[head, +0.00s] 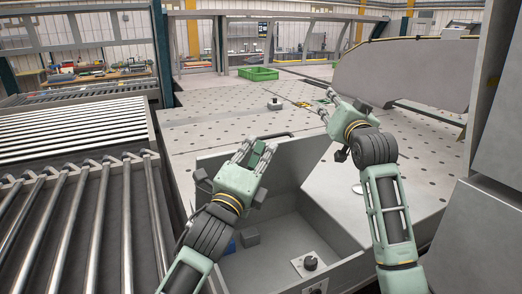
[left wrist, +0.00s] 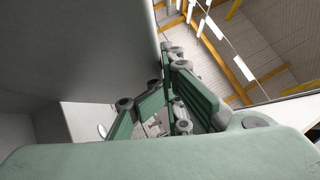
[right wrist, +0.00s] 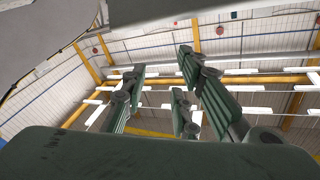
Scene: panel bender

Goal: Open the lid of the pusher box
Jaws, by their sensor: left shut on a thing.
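The grey pusher box (head: 345,247) stands at the front of the perforated table. Its lid (head: 287,165) is raised and stands up at the back of the box, with a dark handle (head: 272,136) on its top edge. My left gripper (head: 257,151) is at the lid, in front of it, and is shut on it. In the left wrist view the lid (left wrist: 80,45) is a large grey panel reaching the fingers (left wrist: 165,90); the exact contact is hard to see. My right gripper (head: 326,102) is open and empty, above the table right of the lid; its fingers (right wrist: 160,85) are apart.
Inside the box lie a dark block (head: 250,238), a small blue thing (head: 230,247) and a plate with a black knob (head: 310,263). Roller conveyors (head: 80,215) run along the left. A green crate (head: 258,73) stands further back. A grey machine panel (head: 405,72) is at right.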

